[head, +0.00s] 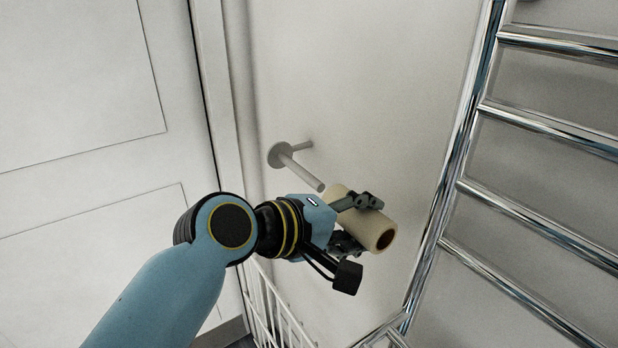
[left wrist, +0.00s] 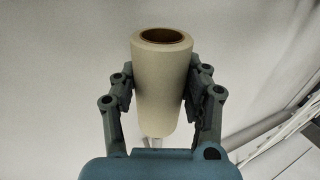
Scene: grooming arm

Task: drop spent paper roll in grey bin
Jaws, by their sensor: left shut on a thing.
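The paper roll (head: 378,228) is a cream cylinder with a brown hollow core. My left gripper (head: 352,222) is shut on it, with one finger on either side. The left wrist view shows the roll (left wrist: 162,85) between the two fingers of the left gripper (left wrist: 160,92), its core opening towards the top of the picture. The roll is just beyond the free end of a pale wall-mounted holder rod (head: 303,174); in the head view they look nearly in line, and I cannot tell how wide the gap is. No grey bin shows. My right gripper is not in view.
A chrome towel rail (head: 462,130) with several bars stands close to the right of the roll. A white wire rack (head: 272,312) is below the gripper. A white panelled door (head: 80,130) is at the left. Bare wall (head: 360,80) lies above the holder.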

